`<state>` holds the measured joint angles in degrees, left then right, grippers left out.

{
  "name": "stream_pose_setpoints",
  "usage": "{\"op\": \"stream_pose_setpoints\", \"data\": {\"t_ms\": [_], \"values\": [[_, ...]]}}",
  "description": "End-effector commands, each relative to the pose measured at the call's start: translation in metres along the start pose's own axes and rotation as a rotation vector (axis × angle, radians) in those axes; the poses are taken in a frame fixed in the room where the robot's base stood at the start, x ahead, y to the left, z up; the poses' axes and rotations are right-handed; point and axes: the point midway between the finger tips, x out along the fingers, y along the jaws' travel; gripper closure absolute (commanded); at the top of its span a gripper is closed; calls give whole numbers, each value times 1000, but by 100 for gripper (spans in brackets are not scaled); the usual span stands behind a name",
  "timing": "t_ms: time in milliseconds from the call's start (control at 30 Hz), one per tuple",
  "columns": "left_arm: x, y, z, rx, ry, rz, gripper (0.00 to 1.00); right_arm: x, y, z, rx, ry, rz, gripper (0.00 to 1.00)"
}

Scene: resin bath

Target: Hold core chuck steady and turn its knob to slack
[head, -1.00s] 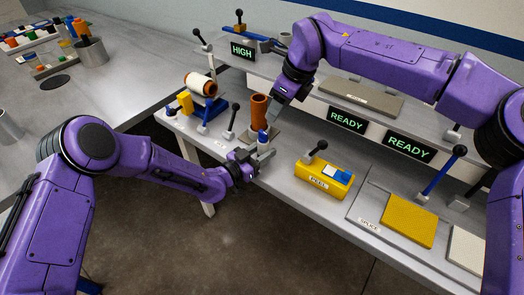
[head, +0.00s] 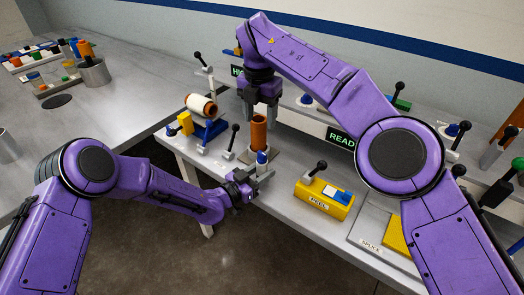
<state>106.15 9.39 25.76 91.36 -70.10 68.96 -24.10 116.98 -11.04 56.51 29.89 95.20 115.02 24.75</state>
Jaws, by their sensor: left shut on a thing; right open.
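The core chuck has a grey base plate (head: 243,157) near the front edge of the bench, with an upright brown tube (head: 259,134) on it. A small blue knob (head: 262,157) on a grey fitting shows at its front. My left gripper (head: 258,179) is shut at this front fitting, just below the blue knob; its fingers hide part of what they grip. My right gripper (head: 261,112) is open and points down at the top of the brown tube, its fingers appearing left and right of it. I cannot tell whether they touch it.
A black-knobbed lever (head: 231,138) stands left of the tube. A white roll (head: 202,105) on a blue stand is farther left. The yellow PEEL block (head: 324,199) is to the right. A READY sign (head: 341,141) hangs behind, partly covered by my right arm.

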Motion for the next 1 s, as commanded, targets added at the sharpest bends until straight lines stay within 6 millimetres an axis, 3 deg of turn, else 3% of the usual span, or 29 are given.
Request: {"op": "stream_pose_setpoints", "data": {"t_ms": [100,267,700,833,1000], "values": [[0,0,0,0,1,0,98,-5,-7,-2,227,39,-16,43],[0,0,-1,0,2,0,98,0,-8,-4,320,52,-28,43],[0,0,-1,0,2,0,98,93,-10,-10,318,53,-26,43],[0,0,-1,0,2,0,98,109,-10,-10,318,51,-24,43],[0,0,-1,0,1,0,98,115,-10,-10,319,49,-23,43]]}}
